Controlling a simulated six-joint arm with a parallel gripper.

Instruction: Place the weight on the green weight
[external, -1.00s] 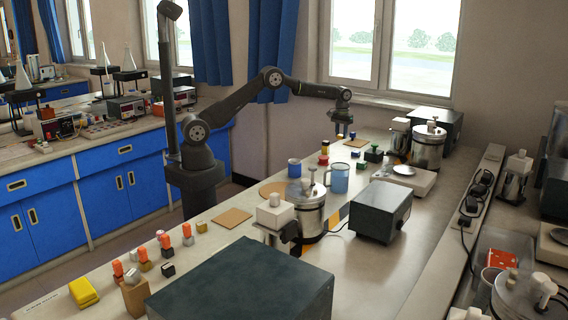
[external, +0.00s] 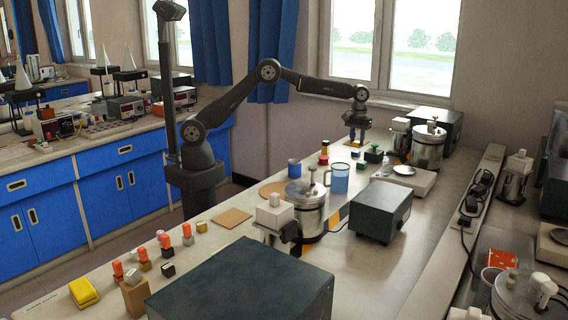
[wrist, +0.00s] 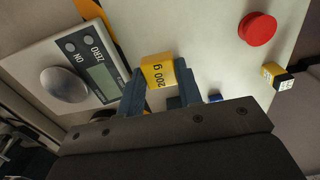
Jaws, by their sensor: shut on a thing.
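My gripper (external: 357,136) is shut on a yellow weight marked 200 g (wrist: 158,72), which sits between its two fingers in the wrist view. In the external view the gripper points down over the far part of the bench. The green weight (external: 373,155), with a dark knob on top, stands on the bench just right of and nearer than the gripper. I cannot make it out clearly in the wrist view, where the gripper body hides the lower part.
A blue block (external: 355,154) stands close to the green weight. A scale (wrist: 103,76) with a round pan lies to the right, near metal pots (external: 428,150). A red round piece (wrist: 257,28) and a yellow-black block (wrist: 277,76) are nearby. A blue mug (external: 339,178) stands nearer.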

